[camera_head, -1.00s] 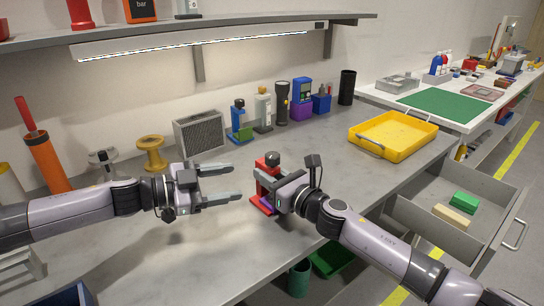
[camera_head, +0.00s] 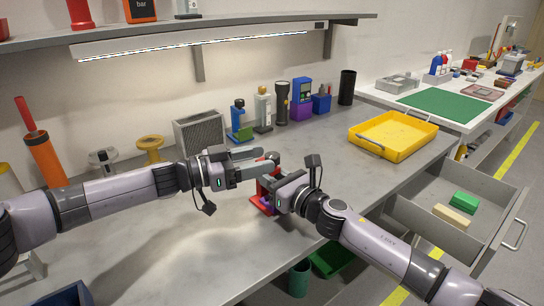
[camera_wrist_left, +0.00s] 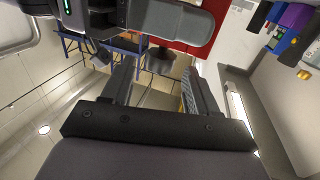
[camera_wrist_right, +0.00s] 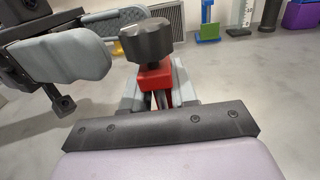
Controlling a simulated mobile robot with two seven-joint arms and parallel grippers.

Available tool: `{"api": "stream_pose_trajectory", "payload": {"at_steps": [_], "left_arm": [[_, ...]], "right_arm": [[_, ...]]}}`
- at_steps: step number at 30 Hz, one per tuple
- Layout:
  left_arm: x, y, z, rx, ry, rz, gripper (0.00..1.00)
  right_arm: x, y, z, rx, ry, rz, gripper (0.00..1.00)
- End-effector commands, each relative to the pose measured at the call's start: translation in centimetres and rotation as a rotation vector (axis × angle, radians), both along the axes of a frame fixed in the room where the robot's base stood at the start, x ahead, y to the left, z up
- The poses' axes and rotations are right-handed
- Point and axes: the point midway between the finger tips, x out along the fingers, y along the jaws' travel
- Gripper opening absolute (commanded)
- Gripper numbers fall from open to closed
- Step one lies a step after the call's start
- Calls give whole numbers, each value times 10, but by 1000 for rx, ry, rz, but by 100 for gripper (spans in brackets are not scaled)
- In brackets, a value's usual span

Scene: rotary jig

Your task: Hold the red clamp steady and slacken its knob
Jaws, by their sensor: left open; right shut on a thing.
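The red clamp (camera_head: 262,203) stands upright on the grey workbench, with its dark knob (camera_wrist_right: 147,41) on top. My right gripper (camera_wrist_right: 158,90) is shut on the clamp's red body below the knob. My left gripper (camera_head: 262,163) is open at knob height, coming in from the left. In the left wrist view the knob (camera_wrist_left: 160,60) shows between and beyond its two fingers. In the right wrist view one left finger reaches behind the knob and the other ends to its left; I see no contact. In the head view the grippers hide much of the clamp.
A yellow tray (camera_head: 392,136) stands on the bench to the right. A grey speaker-like box (camera_head: 199,131), a yellow spool (camera_head: 150,149) and several bottles and tools line the back. An open drawer (camera_head: 480,235) juts out at the right.

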Motion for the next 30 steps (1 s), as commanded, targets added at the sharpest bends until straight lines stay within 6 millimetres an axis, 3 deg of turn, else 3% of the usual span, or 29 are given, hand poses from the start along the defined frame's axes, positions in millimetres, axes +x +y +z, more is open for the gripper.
{"api": "stream_pose_trajectory", "payload": {"at_steps": [3,9,21,23,26,30], "left_arm": [[6,-17,0,0,-1,-1,59],[12,-31,0,0,-1,0,59],[13,-36,0,0,-1,0,59],[13,-36,0,0,-1,0,43],[13,-35,0,0,-1,0,10],[13,-35,0,0,-1,2,8]], "right_arm": [[0,-1,0,-1,1,-2,0],[0,-1,0,-1,1,-2,0],[0,-1,0,0,0,-2,0],[0,-1,0,0,0,-2,0],[0,-1,0,0,0,-2,0],[0,-1,0,0,0,-2,0]]}}
